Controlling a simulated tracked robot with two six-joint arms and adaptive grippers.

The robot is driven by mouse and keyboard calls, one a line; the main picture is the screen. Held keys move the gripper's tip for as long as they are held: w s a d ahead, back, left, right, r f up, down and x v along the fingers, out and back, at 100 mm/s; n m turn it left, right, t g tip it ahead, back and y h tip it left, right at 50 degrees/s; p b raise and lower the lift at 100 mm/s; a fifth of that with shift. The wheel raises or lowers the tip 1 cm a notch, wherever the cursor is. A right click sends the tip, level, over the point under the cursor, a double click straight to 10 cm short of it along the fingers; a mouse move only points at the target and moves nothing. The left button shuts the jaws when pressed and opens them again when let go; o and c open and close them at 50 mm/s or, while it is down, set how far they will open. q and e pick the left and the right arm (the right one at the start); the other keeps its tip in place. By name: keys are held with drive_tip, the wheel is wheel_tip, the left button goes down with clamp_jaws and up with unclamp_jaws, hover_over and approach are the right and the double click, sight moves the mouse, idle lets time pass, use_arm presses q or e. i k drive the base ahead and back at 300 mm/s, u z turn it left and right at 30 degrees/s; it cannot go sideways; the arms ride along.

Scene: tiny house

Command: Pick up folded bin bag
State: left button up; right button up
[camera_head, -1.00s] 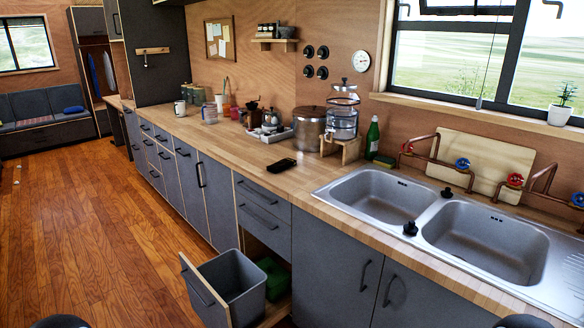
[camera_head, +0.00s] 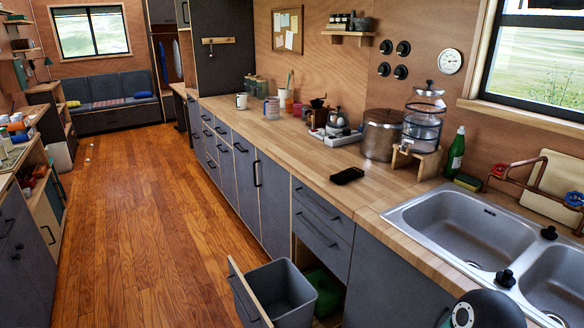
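A small flat black bundle (camera_head: 347,175), which looks like the folded bin bag, lies on the wooden counter (camera_head: 290,145) to the left of the sink. Its folds are too small to make out. Below the counter, a pull-out drawer stands open with a grey bin (camera_head: 283,294) in it. The bin's inside looks empty as far as it shows. Neither of my grippers is in view. A rounded dark part of my own arm shows at the bottom right, in front of the sink cabinet.
The steel sink (camera_head: 455,218) is at the right, with a green bottle (camera_head: 456,152) behind it. A large pot (camera_head: 381,135) and a water dispenser (camera_head: 422,120) stand behind the black bundle. The open drawer front (camera_head: 248,292) juts into the aisle. The wooden floor (camera_head: 140,230) is clear.

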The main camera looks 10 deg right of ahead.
sight(344, 177)
drive_tip(key=u, duration=0.3)
drive_tip(key=i, duration=1.05)
